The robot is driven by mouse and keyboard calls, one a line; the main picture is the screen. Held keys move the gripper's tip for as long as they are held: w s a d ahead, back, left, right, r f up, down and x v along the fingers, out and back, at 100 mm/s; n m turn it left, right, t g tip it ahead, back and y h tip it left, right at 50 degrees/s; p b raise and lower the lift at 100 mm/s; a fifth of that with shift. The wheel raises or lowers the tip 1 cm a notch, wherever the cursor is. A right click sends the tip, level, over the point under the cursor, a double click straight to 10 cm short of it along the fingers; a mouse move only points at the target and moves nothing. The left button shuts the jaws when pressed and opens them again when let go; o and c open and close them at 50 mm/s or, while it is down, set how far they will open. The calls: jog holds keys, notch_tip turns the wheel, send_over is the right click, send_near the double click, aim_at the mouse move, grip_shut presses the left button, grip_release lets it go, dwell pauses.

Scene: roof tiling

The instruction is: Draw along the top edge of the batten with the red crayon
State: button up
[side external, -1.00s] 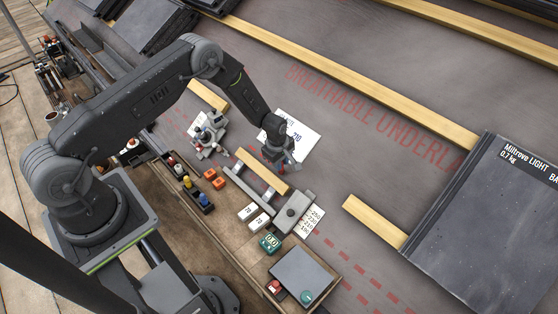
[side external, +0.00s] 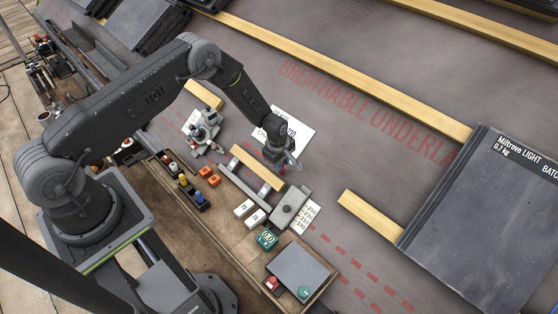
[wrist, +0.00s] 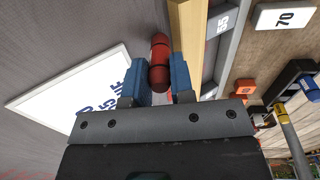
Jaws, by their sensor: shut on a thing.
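My gripper (wrist: 157,88) is shut on the red crayon (wrist: 159,62), which sits between its two blue finger pads in the wrist view. The crayon is right beside the long edge of the pale wood batten (wrist: 188,35); I cannot tell whether its tip touches. In the side view my gripper (side external: 284,160) is low at the far side of the short batten (side external: 252,162), and the crayon is hidden there. No drawn line can be made out on the batten.
A white printed sheet (side external: 296,128) lies behind my gripper. A grey clamp block (side external: 291,207) stands at the batten's right end. White number blocks (side external: 243,208), orange blocks (side external: 209,175) and a crayon rack (side external: 185,182) are nearby. Slates (side external: 480,215) are stacked at right.

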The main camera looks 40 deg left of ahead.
jog(key=shift+d, duration=0.35)
jog(key=shift+d, duration=0.5)
jog(key=shift+d, duration=0.15)
jog(key=shift+d, duration=0.4)
jog(key=s+r, duration=0.4)
jog(key=r, duration=0.5)
jog(key=shift+r, duration=0.4)
